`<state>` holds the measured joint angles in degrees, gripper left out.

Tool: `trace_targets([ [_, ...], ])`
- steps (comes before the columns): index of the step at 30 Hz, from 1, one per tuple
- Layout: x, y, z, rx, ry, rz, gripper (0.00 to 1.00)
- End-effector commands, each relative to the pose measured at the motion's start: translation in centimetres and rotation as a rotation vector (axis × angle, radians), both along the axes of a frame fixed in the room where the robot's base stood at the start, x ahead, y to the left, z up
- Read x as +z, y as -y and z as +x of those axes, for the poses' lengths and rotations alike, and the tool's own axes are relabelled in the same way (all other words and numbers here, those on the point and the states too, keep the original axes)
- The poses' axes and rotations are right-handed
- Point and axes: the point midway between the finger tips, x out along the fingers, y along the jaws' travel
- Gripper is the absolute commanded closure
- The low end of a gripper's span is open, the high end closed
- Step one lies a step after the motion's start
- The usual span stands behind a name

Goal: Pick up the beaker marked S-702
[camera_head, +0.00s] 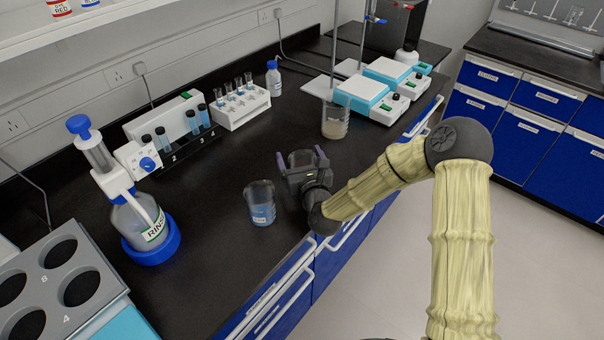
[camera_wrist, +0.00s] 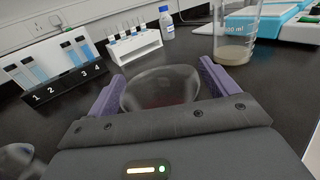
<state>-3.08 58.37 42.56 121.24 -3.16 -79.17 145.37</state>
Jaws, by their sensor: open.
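My gripper (camera_head: 301,161) is low over the black bench, near its front edge, with its two purple fingers apart. In the wrist view the gripper (camera_wrist: 160,80) has a clear, rounded glass vessel (camera_wrist: 160,92) between its fingers; its lower part is hidden by the gripper body, and I cannot tell whether the fingers touch it. A beaker with blue liquid (camera_head: 261,204) stands just left of the gripper. A beaker with tan liquid (camera_head: 335,121) stands beyond it; it also shows in the wrist view (camera_wrist: 236,32). No S-702 marking is readable on any glass.
A rinse bottle (camera_head: 137,217) in a blue ring stands left. A numbered tube rack (camera_head: 183,147), a white tube rack (camera_head: 240,105) and a small bottle (camera_head: 273,78) line the back. Hotplate stirrers (camera_head: 367,96) stand right.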

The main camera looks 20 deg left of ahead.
Motion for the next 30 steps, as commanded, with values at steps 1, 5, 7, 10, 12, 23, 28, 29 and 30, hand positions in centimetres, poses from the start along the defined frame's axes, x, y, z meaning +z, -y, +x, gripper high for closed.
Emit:
trace_targets([
  [1,0.0,0.0,0.0,0.000,0.000,0.000,0.14],
  [5,0.0,0.0,0.0,0.000,0.000,0.000,0.18],
  [7,0.0,0.0,0.0,0.000,0.000,0.000,0.32],
  [10,0.0,0.0,0.0,0.000,0.000,0.000,0.51],
  [12,0.0,0.0,0.0,0.000,0.000,0.000,0.64],
  [23,0.6,0.0,0.0,0.000,0.001,0.001,0.64],
  [28,2.9,0.1,0.0,-0.001,0.003,0.002,0.64],
  [29,3.5,0.1,0.0,-0.001,0.003,0.002,0.64],
  [30,4.3,0.1,0.0,-0.002,0.005,0.002,0.64],
])
